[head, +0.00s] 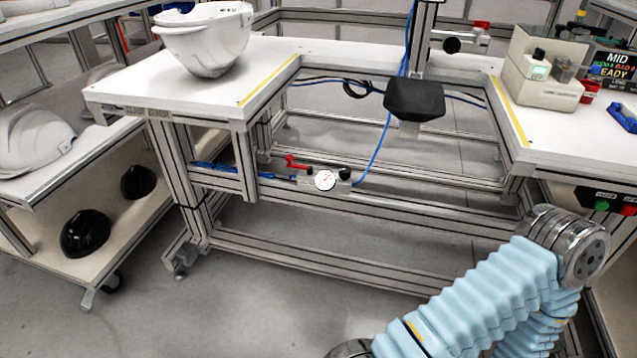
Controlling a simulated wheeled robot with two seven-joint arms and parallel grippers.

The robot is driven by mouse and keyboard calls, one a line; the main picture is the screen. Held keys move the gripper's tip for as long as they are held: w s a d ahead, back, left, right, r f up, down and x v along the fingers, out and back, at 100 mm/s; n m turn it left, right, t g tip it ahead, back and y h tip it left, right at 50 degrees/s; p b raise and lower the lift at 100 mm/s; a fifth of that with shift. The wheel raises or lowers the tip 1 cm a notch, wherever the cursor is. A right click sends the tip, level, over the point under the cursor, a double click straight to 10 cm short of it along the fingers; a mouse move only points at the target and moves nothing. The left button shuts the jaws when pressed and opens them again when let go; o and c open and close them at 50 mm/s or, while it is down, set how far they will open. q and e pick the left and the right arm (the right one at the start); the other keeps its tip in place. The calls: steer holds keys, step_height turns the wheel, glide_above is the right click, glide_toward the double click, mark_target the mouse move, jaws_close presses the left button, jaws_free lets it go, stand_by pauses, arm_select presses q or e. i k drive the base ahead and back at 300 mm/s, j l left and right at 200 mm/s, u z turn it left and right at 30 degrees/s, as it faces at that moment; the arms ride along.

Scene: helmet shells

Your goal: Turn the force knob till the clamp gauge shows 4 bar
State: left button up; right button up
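A round white dial gauge (325,180) sits on a small unit on the lower frame rail of the workbench. Its needle and numbers are too small to read. A small black knob (345,174) is just right of the gauge, and a red lever (297,163) is up to its left. Another black knob (452,45) is on the upright post beside a red-capped fitting. I cannot tell which is the force knob. A black padded block (414,99) is on the post, perhaps the clamp head. Neither gripper is in view; only my blue-sleeved arm shows at lower right.
White helmet shells (209,38) stand on the left bench top (160,90). A blue hose (376,148) runs down to the gauge unit. Green and red buttons (613,206) are under the right bench top. A cart with helmets is at left. Floor before the gauge is clear.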

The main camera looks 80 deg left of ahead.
mark_target(344, 173)
steer(key=k+u, duration=0.15)
steer(key=u, duration=1.8)
steer(key=l+u, duration=0.25)
steer(key=u, duration=0.2)
steer(key=l+u, duration=0.25)
steer(key=u, duration=0.2)
steer(key=l+u, duration=0.25)
steer(key=u, duration=0.2)
steer(key=k+l+u, duration=0.1)
steer(key=l+u, duration=0.15)
steer(key=u, duration=0.2)
steer(key=k+l, duration=0.15)
steer(key=l, duration=0.15)
steer(key=k+l, duration=0.15)
steer(key=l, duration=0.2)
steer(key=k+l, duration=0.35)
steer(key=l, duration=0.3)
